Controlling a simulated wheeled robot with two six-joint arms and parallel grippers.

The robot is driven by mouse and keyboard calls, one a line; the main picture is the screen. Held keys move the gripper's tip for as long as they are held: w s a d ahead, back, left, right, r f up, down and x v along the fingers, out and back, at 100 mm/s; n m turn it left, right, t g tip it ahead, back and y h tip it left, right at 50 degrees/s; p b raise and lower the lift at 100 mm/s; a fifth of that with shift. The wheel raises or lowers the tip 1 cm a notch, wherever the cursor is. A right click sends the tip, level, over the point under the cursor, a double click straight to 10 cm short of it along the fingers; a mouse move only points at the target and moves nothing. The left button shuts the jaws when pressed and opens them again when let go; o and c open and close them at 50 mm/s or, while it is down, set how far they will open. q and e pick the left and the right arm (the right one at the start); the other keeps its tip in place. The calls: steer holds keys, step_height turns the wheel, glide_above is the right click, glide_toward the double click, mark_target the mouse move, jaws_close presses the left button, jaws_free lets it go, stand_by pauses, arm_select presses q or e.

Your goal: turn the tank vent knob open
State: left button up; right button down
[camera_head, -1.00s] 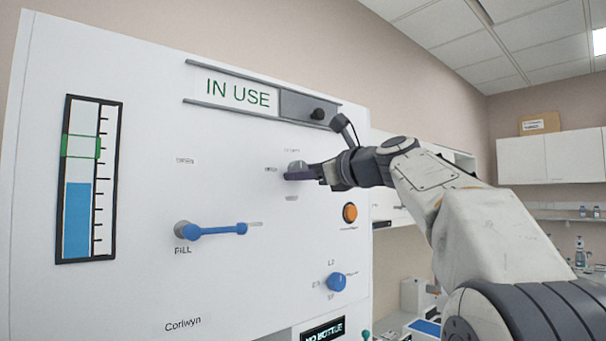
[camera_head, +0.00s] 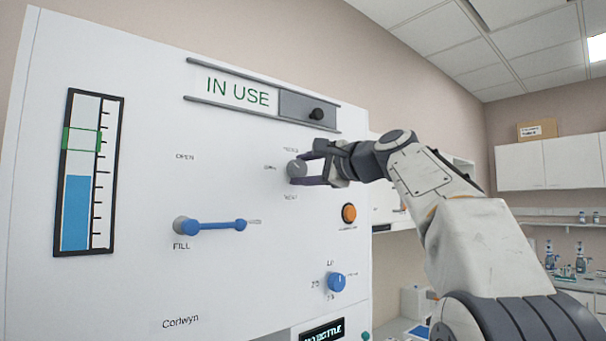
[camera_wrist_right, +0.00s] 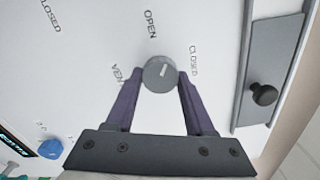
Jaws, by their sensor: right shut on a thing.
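The vent knob (camera_head: 297,169) is a grey round knob on the white tank panel (camera_head: 140,290). In the right wrist view the knob (camera_wrist_right: 160,73) has a short white pointer mark tilted up and slightly right, between the words OPEN above and CLOSED at right. VENT is printed to its left. My right gripper (camera_head: 300,166) is shut on the knob, one purple finger above and one below it in the head view. In the wrist view the gripper's fingers (camera_wrist_right: 160,85) flank the knob on both sides. My left gripper is in neither view.
A blue fill lever (camera_head: 215,226), an orange button (camera_head: 349,213) and a blue knob (camera_head: 336,282) are on the same panel. A level gauge (camera_head: 90,170) is at left. An IN USE sign with a grey slider (camera_head: 307,110) lies above the vent knob.

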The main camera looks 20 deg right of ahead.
steer(key=n+b, duration=0.1)
steer(key=n, duration=0.4)
steer(key=shift+n, duration=0.4)
stand_by(0.4)
steer(key=shift+c, duration=1.3)
jaws_free()
steer(key=b+v, duration=0.4)
steer(key=v, duration=0.6)
steer(key=shift+s, duration=0.25)
steer(key=shift+d+r, duration=0.1)
